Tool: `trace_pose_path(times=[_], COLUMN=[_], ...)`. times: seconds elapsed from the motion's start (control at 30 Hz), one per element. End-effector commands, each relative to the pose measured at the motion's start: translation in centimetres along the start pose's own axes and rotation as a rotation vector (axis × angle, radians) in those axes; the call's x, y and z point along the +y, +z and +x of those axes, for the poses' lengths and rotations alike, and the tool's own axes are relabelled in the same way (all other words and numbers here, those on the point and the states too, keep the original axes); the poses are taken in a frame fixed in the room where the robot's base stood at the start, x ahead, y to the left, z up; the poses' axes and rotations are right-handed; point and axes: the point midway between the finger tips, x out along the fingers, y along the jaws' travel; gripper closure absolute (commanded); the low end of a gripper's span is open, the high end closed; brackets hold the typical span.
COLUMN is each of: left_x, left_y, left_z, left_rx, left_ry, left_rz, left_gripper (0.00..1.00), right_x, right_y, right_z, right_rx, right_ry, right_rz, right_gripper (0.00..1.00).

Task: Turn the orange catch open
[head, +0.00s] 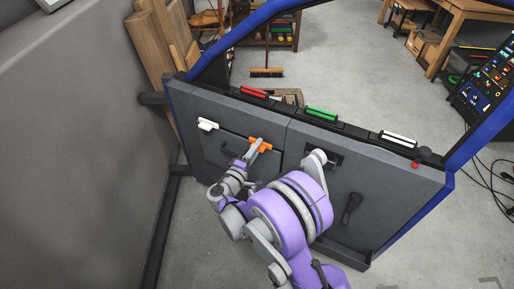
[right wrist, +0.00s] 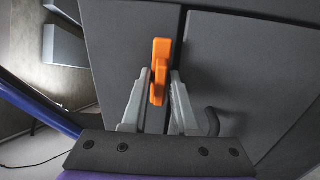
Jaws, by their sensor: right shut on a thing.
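In the right wrist view the grey fingertips (right wrist: 160,82) flank the catch's near part. Part of the catch is hidden by the fingers. My left gripper is not in view.
A white catch (head: 207,124) is left of the orange one. A blue frame (head: 262,14) surrounds the opening.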

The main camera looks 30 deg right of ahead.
Motion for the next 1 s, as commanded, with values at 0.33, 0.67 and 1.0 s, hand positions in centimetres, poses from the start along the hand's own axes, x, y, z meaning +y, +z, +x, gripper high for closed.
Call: trace_pose_path(times=[0.33, 0.67, 1.0], left_x=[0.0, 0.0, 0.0], left_y=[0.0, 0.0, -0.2], left_z=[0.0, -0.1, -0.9], left_rx=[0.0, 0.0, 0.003], left_ry=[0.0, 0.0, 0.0], left_rz=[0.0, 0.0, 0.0], left_gripper=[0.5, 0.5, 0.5], right_x=[0.0, 0.0, 0.1], right_y=[0.0, -0.1, -0.2], right_z=[0.0, -0.7, -7.0], right_rx=[0.0, 0.001, 0.005], right_ry=[-0.001, 0.0, -0.001], right_rz=[0.001, 0.0, 0.001], right_gripper=[0.55, 0.55, 0.55])
